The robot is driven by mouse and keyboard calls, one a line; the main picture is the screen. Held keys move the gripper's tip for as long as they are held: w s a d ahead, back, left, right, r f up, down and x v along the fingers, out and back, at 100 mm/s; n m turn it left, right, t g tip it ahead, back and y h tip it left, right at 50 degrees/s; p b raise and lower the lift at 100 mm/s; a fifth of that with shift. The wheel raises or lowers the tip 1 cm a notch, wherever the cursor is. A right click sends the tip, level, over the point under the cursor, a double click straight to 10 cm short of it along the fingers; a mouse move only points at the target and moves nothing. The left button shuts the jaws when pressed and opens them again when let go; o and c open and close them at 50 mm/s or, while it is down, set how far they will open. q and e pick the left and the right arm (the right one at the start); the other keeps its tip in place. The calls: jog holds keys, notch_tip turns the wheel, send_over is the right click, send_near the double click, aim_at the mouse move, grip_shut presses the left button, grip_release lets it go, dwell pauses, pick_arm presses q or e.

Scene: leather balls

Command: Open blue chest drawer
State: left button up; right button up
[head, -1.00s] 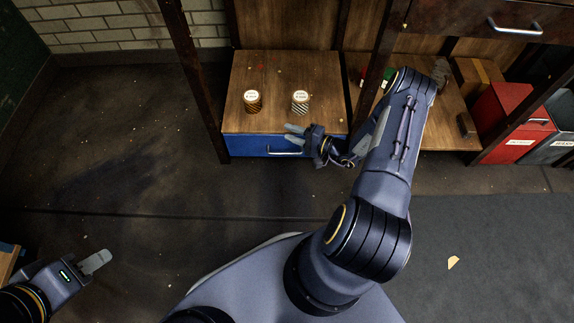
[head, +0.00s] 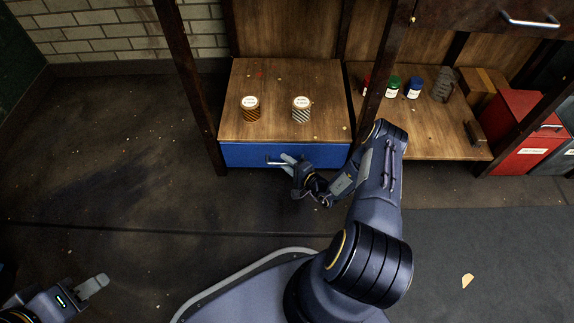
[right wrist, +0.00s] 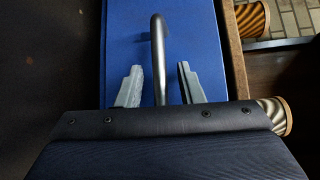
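The blue chest drawer (head: 240,155) sits under the wooden shelf top in the head view, and its blue front fills the middle of the right wrist view (right wrist: 205,50). It looks shut. Its metal bar handle (right wrist: 159,60) stands out from the front. My right gripper (head: 287,160) is at the handle. In the right wrist view its fingers (right wrist: 160,84) are spread, one on each side of the handle, with gaps between. My left gripper (head: 98,284) is low at the left, far from the drawer; only one finger shows clearly.
Two labelled tins (head: 301,109) stand on the wooden top (head: 275,80) above the drawer. A dark post (head: 382,80) rises to its right. Small bottles (head: 413,87) and a red bin (head: 515,130) are further right. The floor before the drawer is clear.

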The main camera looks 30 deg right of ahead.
jog(key=shift+c, duration=0.4)
grip_shut()
